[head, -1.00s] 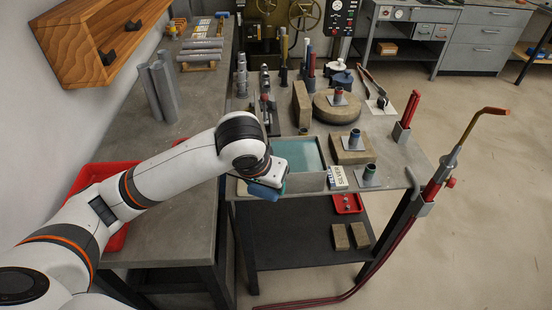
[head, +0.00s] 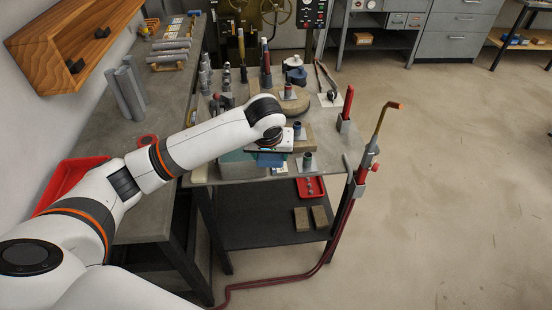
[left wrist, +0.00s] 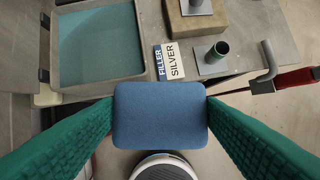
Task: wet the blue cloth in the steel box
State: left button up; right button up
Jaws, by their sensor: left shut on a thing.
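My left gripper (left wrist: 160,108) is shut on the blue cloth (left wrist: 160,118), a padded block shape held between two green ribbed fingers. The cloth also shows under my wrist in the head view (head: 270,160). The steel box (left wrist: 101,81) holds a flat blue-green liquid and lies to the upper left of the cloth in the left wrist view. The cloth is outside the box's outline there, beside its near right corner. My right gripper is not in view.
A "FILLER SILVER" sign (left wrist: 169,61) stands right of the box. A socket on a plate (left wrist: 217,60) and a brick (head: 303,133) are close by. A torch (head: 372,150) stands at the table's right edge. A red tray (head: 311,187) sits on the lower shelf.

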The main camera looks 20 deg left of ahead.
pick_arm(q)
jog(key=w+a+r+n+g+y+p, duration=0.1)
jog(key=w+a+n+p, duration=0.2)
jog(key=a+p, duration=0.25)
jog(key=w+a+r+n+y+p, duration=0.1)
jog(key=w+a+r+n+p, duration=0.2)
jog(key=a, duration=0.4)
pick_arm(e)
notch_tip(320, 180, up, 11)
jog(key=p, duration=0.1)
pick_arm(q)
jog(key=shift+m, duration=0.4)
jog(key=shift+w+f+b, duration=0.2)
jog(key=shift+f+b, duration=4.35)
jog(key=shift+f, duration=1.7)
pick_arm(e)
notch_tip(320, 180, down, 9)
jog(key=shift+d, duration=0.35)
pick_arm(q)
jog(key=shift+r, duration=0.1)
notch_tip(320, 180, up, 7)
jog(key=p, duration=0.8)
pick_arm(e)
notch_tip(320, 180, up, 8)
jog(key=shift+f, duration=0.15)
